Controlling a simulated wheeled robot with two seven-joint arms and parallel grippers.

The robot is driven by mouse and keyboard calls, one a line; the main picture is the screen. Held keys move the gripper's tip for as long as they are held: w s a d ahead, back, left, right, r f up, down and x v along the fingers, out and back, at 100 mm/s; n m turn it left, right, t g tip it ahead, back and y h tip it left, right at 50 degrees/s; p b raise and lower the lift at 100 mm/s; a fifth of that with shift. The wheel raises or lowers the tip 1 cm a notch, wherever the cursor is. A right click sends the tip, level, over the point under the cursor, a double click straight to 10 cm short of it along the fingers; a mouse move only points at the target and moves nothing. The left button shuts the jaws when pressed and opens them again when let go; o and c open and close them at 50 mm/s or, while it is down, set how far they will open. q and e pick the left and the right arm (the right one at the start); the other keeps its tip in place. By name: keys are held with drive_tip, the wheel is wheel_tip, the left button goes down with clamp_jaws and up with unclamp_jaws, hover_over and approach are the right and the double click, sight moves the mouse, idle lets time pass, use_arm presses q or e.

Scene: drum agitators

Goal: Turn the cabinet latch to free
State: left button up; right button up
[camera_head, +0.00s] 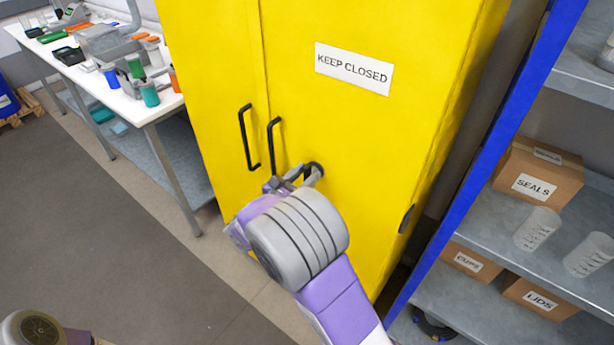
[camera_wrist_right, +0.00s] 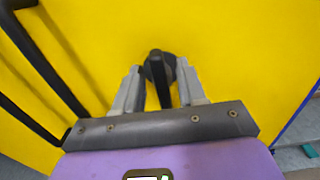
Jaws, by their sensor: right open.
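The yellow cabinet (camera_head: 350,125) stands upright in the head view, its doors shut, with two black bar handles and a "KEEP CLOSED" label. The black latch (camera_head: 314,170) sits on the right door, just right of the handles, partly hidden by my gripper. In the right wrist view the latch (camera_wrist_right: 158,72) is a round base with a lever pointing down the picture. My right gripper (camera_head: 290,178) is open at the latch, and its fingers (camera_wrist_right: 160,90) stand either side of the lever with gaps showing. My left gripper is not in view.
A blue-framed shelf (camera_head: 476,150) with labelled boxes and clear cups stands close right of the cabinet. A white workbench (camera_head: 155,110) with bottles and tools is at left. The grey floor (camera_head: 120,230) in front of the bench is clear.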

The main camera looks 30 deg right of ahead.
drive_tip(key=shift+w+d, duration=0.15)
drive_tip(key=shift+d, duration=0.3)
drive_tip(key=shift+c, duration=0.4)
clamp_jaws()
drive_tip(key=n+p, duration=0.1)
drive_tip(key=p, duration=0.2)
drive_tip(key=n+p, duration=0.2)
drive_tip(key=p, duration=0.2)
drive_tip(key=n+p, duration=0.2)
drive_tip(key=p, duration=0.2)
drive_tip(key=shift+w+a+r, duration=0.15)
drive_tip(key=shift+w+r, duration=0.05)
drive_tip(key=shift+r, duration=0.05)
drive_tip(key=n+p, duration=0.2)
drive_tip(key=p, duration=0.1)
drive_tip(key=n+p, duration=0.3)
drive_tip(key=f+n+p, duration=0.1)
drive_tip(key=n+p, duration=0.1)
drive_tip(key=p, duration=0.1)
drive_tip(key=shift+w+a, duration=0.1)
drive_tip(key=shift+w, duration=0.15)
drive_tip(key=shift+w+f+n+p, duration=0.1)
drive_tip(key=shift+f+n+p, duration=0.1)
drive_tip(key=shift+n+p, duration=0.95)
drive_tip(key=shift+f+n+p, duration=0.2)
drive_tip(key=shift+n+p, duration=0.25)
drive_tip(key=shift+n, duration=1.3)
